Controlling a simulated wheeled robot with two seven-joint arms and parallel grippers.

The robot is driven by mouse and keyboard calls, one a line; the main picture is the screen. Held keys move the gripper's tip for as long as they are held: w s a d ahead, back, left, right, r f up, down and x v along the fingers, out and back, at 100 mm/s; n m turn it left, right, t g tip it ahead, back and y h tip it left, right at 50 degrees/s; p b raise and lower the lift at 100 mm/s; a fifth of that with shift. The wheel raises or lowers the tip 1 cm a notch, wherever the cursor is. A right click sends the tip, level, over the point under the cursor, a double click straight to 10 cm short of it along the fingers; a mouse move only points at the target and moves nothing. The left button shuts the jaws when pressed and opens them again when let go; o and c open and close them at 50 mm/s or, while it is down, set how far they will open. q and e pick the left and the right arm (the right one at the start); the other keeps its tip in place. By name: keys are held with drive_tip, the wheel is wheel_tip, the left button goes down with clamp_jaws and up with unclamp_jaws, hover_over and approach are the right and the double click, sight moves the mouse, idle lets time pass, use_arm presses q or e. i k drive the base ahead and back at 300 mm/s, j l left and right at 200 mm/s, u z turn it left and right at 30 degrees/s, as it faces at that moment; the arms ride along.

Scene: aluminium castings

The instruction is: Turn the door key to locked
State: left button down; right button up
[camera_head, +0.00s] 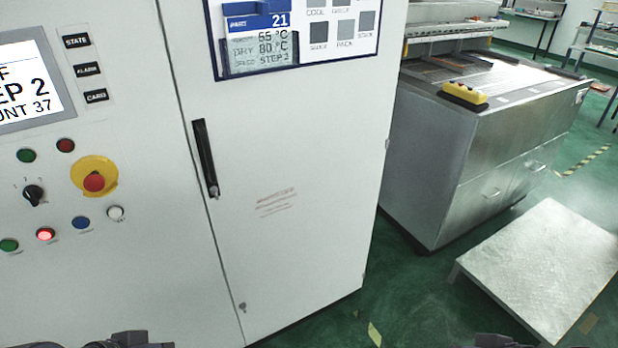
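A white cabinet door (290,150) fills the middle of the head view and looks closed. A small grey key (242,307) sits low on the door near its left edge. It is too small to tell which way it is turned. A black upright handle (205,158) is higher on the same edge, with a small metal piece at its lower end. Dark parts of my arms show at the bottom edge, left and right of the door. No gripper fingers are visible, and nothing touches the key.
Left of the door is a control panel with a screen (30,85), a black rotary knob (33,195), a red stop button (94,182) and several small buttons. Right stand a metal machine (440,170) and a low metal platform (545,265). Green floor (410,300) lies between.

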sight(214, 191)
drive_tip(key=j+u, duration=0.25)
drive_tip(key=u, duration=0.2)
drive_tip(key=i+j+u, duration=0.1)
drive_tip(key=u, duration=0.35)
drive_tip(key=i+j, duration=0.05)
drive_tip(key=j, duration=0.05)
